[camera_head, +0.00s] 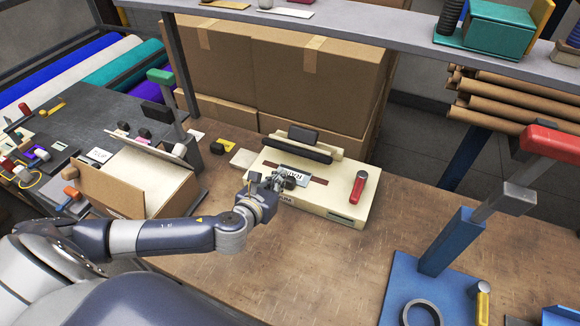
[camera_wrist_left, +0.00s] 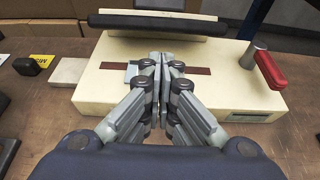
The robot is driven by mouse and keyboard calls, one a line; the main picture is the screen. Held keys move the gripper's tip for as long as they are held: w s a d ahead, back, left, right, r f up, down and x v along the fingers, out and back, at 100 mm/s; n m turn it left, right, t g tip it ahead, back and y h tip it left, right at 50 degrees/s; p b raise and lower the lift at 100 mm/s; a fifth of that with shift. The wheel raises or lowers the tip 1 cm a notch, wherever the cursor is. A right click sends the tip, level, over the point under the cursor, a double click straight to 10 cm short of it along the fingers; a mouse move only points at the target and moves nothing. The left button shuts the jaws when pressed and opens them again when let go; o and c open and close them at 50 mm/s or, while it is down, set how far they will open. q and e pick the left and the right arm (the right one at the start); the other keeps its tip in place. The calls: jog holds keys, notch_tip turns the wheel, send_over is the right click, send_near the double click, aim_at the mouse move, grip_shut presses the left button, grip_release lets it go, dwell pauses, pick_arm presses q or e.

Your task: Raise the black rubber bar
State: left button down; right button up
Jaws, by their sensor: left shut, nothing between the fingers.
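The black rubber bar (camera_head: 296,150) lies along the back of a cream-coloured machine (camera_head: 345,208) on the wooden table. In the left wrist view the bar (camera_wrist_left: 200,25) runs across the top, beyond the fingertips. My left gripper (camera_head: 284,181) is shut and empty over the front middle of the machine. Its closed fingers also show in the left wrist view (camera_wrist_left: 161,62), in front of the bar and apart from it. They hide part of a label plate (camera_head: 290,173) and a dark red strip (camera_wrist_left: 195,71). My right gripper is not in view.
A red-handled lever (camera_head: 359,186) stands at the machine's right end. An open cardboard box (camera_head: 144,187) is to the left. Large cartons (camera_head: 305,82) stand behind, under a grey shelf (camera_head: 390,35). A blue stand (camera_head: 447,243) is at right. The table's front middle is clear.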

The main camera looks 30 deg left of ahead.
pick_arm(q)
jog(key=p+x, duration=0.1)
jog(key=x, duration=0.7)
jog(key=shift+w+f, duration=0.1)
jog(key=shift+w, duration=0.2)
jog(key=r+p, duration=0.2)
jog(key=shift+w+p, duration=0.25)
jog(key=shift+p, duration=0.05)
jog(key=shift+f, duration=0.1)
